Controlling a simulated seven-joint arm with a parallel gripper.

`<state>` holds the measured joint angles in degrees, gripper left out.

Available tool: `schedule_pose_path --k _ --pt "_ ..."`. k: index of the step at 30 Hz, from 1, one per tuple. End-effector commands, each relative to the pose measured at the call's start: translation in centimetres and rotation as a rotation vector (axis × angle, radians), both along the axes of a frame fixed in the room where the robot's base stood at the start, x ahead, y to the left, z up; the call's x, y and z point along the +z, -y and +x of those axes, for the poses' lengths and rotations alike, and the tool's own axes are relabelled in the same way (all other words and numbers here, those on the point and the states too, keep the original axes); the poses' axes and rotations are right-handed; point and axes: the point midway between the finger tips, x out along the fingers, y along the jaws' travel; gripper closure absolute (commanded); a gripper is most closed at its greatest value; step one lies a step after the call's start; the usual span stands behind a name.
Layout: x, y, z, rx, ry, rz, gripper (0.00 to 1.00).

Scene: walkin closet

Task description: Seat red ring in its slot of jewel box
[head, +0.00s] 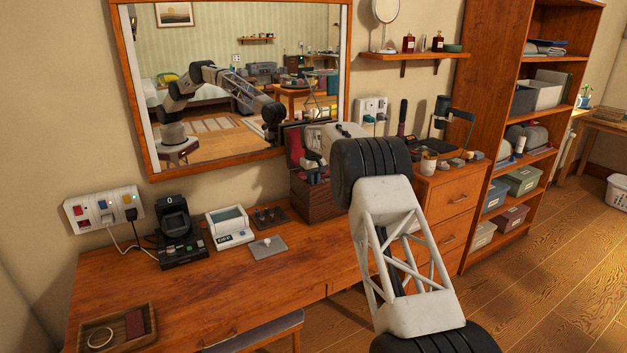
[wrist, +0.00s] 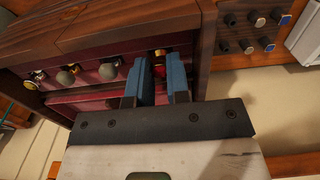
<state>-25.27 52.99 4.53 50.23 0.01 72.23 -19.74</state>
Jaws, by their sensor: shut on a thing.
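The jewel box (head: 318,206) is a dark wooden box on the desk below the mirror, its lid up with red lining showing. In the wrist view the box (wrist: 95,22) fills the upper left, with a dark red padded inside. Several rings with round stones (wrist: 68,76) sit in a row along the padding. My gripper (wrist: 158,72) has its blue fingers shut on a small red piece, the red ring (wrist: 158,70), at the right end of that row. The fingers hide most of the ring and the slot, so I cannot tell whether it is seated.
A dark holder with several knobs (wrist: 250,20) lies right of the box; it also shows on the desk (head: 270,217). A grey plate (head: 268,246), a white device (head: 230,228) and a black device (head: 178,235) stand left. A wooden tray (head: 97,331) sits front left.

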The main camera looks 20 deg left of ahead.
Motion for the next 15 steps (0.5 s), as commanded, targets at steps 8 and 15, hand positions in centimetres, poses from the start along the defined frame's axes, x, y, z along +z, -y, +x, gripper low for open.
schedule_pose_path --k 8,15 --pt "-0.22 0.0 0.0 0.0 0.0 0.0 1.0" --pt "-0.43 0.0 0.0 0.0 0.0 0.0 1.0"
